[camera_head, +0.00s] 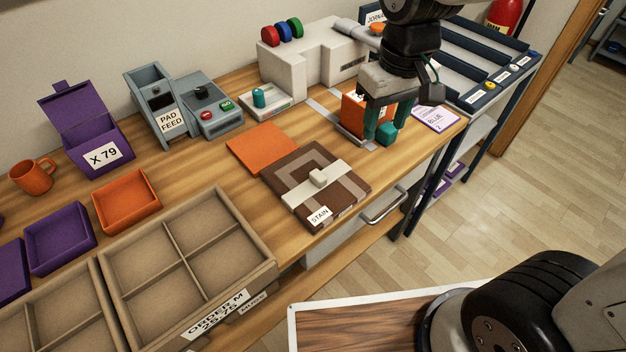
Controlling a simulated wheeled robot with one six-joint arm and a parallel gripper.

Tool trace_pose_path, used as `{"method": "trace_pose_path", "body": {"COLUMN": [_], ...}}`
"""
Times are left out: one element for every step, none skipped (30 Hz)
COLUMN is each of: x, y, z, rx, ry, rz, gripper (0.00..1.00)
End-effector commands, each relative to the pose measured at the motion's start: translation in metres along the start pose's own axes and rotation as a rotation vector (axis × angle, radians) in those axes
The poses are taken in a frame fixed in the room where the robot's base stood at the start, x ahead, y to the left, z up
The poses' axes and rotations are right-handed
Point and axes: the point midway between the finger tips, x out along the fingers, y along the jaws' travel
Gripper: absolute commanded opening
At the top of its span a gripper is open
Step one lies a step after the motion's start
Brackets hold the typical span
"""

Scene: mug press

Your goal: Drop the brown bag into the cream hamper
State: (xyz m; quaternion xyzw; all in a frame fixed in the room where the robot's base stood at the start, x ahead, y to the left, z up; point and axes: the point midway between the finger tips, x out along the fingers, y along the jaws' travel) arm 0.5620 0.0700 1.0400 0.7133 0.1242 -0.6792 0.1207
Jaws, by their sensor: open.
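I see no bag and no hamper in this view. The brown item that shows is a flat square piece (285,181) with a pale strap, a knob and a STAIN label, lying on the wooden bench. My gripper (379,130) is at the right part of the bench, pointing down, with teal fingertips, and it is open. An orange box (351,112) stands right by the fingers and is partly hidden by them. I cannot tell whether they touch it.
A divided tan crate (227,191) fills the front left. Orange (126,201) and purple (60,238) trays, a purple X 79 box (98,141), an orange mug (33,176), a PAD FEED unit (160,102) and a white press (311,57) stand on the bench. A dark rack (490,77) is at right.

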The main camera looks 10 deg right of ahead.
Motion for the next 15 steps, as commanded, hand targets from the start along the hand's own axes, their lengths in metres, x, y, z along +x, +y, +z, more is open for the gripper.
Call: {"method": "trace_pose_path", "body": {"x": [0.018, 0.027, 0.039, 0.048, 0.056, 0.067, 0.074, 0.08, 0.088, 0.093, 0.098, 0.102, 0.105, 0.108, 0.112], "y": [-0.014, -0.021, -0.031, -0.038, -0.045, -0.054, -0.059, -0.065, -0.071, -0.075, -0.079, -0.082, -0.084, -0.086, -0.087], "z": [-0.018, -0.026, -0.037, -0.045, -0.051, -0.059, -0.063, -0.068, -0.072, -0.075, -0.077, -0.079, -0.081, -0.082, -0.083], "rx": [-0.047, -0.069, -0.099, -0.12, -0.139, -0.163, -0.178, -0.193, -0.208, -0.218, -0.227, -0.235, -0.24, -0.243, -0.247], "ry": [-0.018, -0.024, -0.028, -0.031, -0.034, -0.038, -0.041, -0.042, -0.045, -0.046, -0.046, -0.048, -0.048, -0.048, -0.049], "rz": [-0.003, -0.004, -0.005, -0.006, -0.007, -0.007, -0.008, -0.008, -0.009, -0.009, -0.009, -0.009, -0.009, -0.01, -0.01], "gripper": [0.47, 0.47, 0.47, 0.47, 0.47, 0.47, 0.47, 0.47, 0.47, 0.47, 0.47, 0.47, 0.47, 0.47, 0.47]}}
